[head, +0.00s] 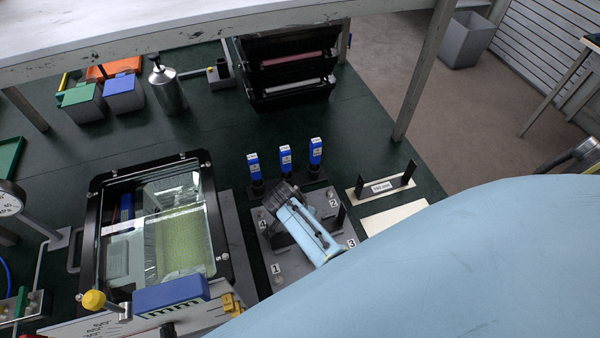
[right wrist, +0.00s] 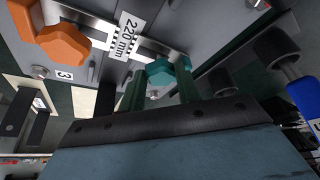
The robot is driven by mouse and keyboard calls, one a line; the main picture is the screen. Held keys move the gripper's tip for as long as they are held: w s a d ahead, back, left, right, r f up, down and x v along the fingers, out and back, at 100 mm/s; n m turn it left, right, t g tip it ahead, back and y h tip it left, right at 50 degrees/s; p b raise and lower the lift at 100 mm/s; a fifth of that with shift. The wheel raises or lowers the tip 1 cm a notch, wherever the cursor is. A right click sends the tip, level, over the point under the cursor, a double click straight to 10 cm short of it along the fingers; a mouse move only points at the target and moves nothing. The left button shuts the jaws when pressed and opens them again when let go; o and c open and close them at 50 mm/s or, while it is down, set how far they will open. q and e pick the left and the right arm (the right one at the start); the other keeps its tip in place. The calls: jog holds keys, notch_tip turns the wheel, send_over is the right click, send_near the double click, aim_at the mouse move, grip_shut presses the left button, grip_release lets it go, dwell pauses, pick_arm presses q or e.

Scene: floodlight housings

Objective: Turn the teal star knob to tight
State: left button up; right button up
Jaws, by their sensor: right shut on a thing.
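The teal star knob (right wrist: 168,72) shows in the right wrist view, close to the "220 mm" label, on a grey plate. My right gripper (right wrist: 161,82) is shut on it, with one finger on each side of the knob. The knob's far side and any tight mark are not visible. In the head view the light blue wrist of my right arm covers the middle of the numbered grey fixture (head: 278,256) and hides the knob. My left gripper is not in view.
Orange knobs (right wrist: 62,46) sit on the left of the wrist view. Blue-topped tools (head: 285,157) stand just behind the fixture. A glass-fronted floodlight housing (head: 225,232) lies left of it. A small white base with black posts (head: 357,192) is to its right.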

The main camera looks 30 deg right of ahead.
jog(key=shift+w+m+g+h+b, duration=0.2)
jog(key=shift+m+g+b, duration=0.3)
jog(key=shift+m, duration=0.6)
jog(key=shift+w+m+g+h+b, duration=0.1)
jog(key=shift+m+g+h+b, duration=0.15)
jog(key=shift+m+b, duration=0.65)
jog(key=shift+m, duration=0.3)
jog(key=o, duration=1)
jog(key=shift+a+r+p, duration=0.1)
jog(key=shift+p, duration=0.2)
jog(key=p+v, duration=0.6)
jog(key=v, duration=0.1)
jog(key=shift+r, duration=0.15)
